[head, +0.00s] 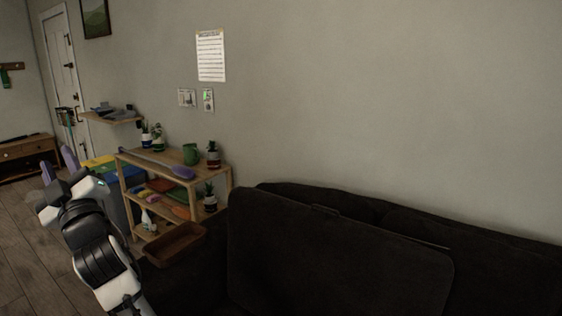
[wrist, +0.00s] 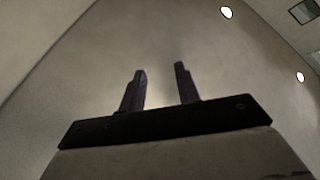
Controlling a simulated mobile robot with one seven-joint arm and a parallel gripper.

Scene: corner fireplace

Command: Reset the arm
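My gripper (wrist: 160,85) shows in the wrist view with its two dark fingers apart and nothing between them. It points up toward the ceiling. In the head view my arm rises at the lower left, in front of the wooden shelf (head: 178,167).
A dark sofa (head: 340,255) fills the lower right, with a brown tray (head: 175,245) at its left end. The shelf holds plants, a green mug (head: 190,154) and several utensils. A wall shelf (head: 110,118) and a white door (head: 62,65) are farther back. Floor shows at left.

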